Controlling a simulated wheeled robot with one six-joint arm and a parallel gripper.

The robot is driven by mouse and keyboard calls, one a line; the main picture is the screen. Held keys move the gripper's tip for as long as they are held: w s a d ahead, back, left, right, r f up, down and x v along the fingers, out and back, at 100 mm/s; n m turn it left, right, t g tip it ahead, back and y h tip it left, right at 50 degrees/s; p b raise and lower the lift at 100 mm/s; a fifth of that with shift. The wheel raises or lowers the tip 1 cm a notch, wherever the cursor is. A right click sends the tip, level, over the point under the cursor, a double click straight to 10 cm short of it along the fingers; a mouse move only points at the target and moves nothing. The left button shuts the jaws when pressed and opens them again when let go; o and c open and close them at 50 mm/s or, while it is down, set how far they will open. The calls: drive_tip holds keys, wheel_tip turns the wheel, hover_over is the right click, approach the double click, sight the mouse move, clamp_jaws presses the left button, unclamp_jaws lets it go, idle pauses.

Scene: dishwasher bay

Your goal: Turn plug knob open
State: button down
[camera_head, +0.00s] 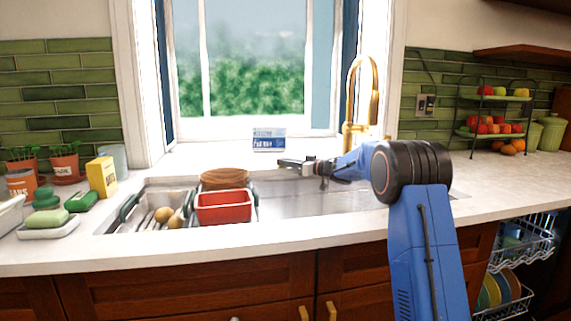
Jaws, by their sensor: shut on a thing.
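My gripper (284,162) reaches left over the back rim of the sink (300,205), in front of the window. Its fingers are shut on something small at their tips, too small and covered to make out. I cannot pick out the plug knob as a separate shape; the fingers cover the spot at the back rim. The right basin of the sink is bare metal and looks empty. My blue arm hides part of its right side.
A red tub (223,207) and a round wooden item (224,179) stand by the left basin, with potatoes (168,216) beside them. A gold faucet (362,95) rises behind my arm. A blue and white box (268,139) stands on the sill. An open dishwasher rack (507,289) is at lower right.

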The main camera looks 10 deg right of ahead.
drive_tip(key=c, duration=1.8)
unclamp_jaws()
drive_tip(key=shift+d, duration=0.1)
drive_tip(key=v, duration=1.7)
drive_tip(key=shift+s+r, duration=0.1)
drive_tip(key=shift+s, duration=0.1)
